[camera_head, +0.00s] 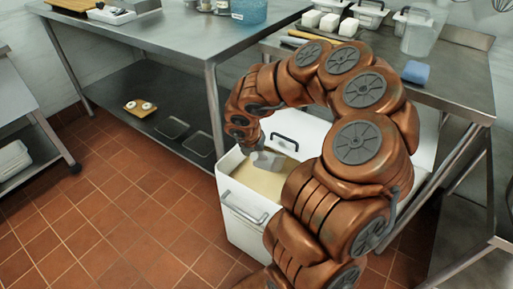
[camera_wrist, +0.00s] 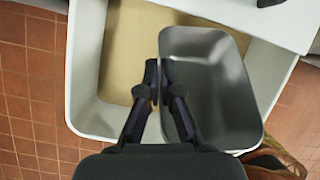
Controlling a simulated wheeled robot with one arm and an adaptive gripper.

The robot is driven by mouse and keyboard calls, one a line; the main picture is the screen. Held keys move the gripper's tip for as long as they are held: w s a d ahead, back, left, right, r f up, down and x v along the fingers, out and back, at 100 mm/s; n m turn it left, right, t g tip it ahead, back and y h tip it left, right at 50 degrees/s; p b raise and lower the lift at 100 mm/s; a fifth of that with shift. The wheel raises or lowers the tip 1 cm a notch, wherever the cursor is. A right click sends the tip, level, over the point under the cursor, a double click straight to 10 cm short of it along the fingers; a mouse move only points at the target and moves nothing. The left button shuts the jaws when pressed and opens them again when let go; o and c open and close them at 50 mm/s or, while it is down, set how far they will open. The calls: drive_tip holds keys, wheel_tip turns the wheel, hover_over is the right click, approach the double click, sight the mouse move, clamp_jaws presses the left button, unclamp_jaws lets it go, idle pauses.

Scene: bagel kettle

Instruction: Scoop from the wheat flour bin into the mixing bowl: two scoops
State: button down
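The white flour bin (camera_head: 248,222) stands on the floor with pale tan flour (camera_head: 258,180) inside. In the wrist view the bin (camera_wrist: 83,75) and flour (camera_wrist: 130,50) lie below my gripper. My gripper (camera_wrist: 160,72) has its fingers close together at the near-left wall of a grey metal scoop (camera_wrist: 215,85), seemingly pinching it. The scoop's inside looks empty. Whether the scoop touches the flour is unclear. I cannot make out a mixing bowl.
A white lid with a black handle (camera_head: 284,143) covers the bin's back part. A steel table (camera_head: 170,35) stands behind left, another (camera_head: 455,85) at right with a blue cloth (camera_head: 416,72) and white tubs. Tiled floor (camera_head: 120,220) is free at left.

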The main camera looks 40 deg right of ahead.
drive_tip(key=shift+g+y, duration=0.3)
drive_tip(key=shift+y, duration=0.1)
drive_tip(key=b+x, duration=0.1)
drive_tip(key=x, duration=0.3)
drive_tip(key=b+x, duration=0.1)
drive_tip(key=x, duration=0.4)
drive_tip(key=a+b+x, duration=0.1)
drive_tip(key=b+x, duration=0.1)
drive_tip(key=x, duration=0.2)
drive_tip(key=shift+w+f, duration=0.2)
drive_tip(key=shift+f, duration=0.1)
drive_tip(key=shift+w+d+b, duration=0.1)
drive_tip(key=shift+w+b, duration=0.05)
drive_tip(key=shift+b, duration=0.4)
drive_tip(key=b, duration=0.1)
drive_tip(key=d+h+b, duration=0.1)
drive_tip(key=shift+w+r+b, duration=0.2)
drive_tip(key=shift+r+b, duration=0.1)
drive_tip(key=shift+y, duration=0.5)
drive_tip(key=p+v, duration=0.4)
drive_tip(key=p, duration=0.1)
drive_tip(key=p+v, duration=0.2)
drive_tip(key=shift+s+a+f, duration=0.15)
drive_tip(key=shift+s+a, duration=0.1)
drive_tip(key=shift+s, duration=0.1)
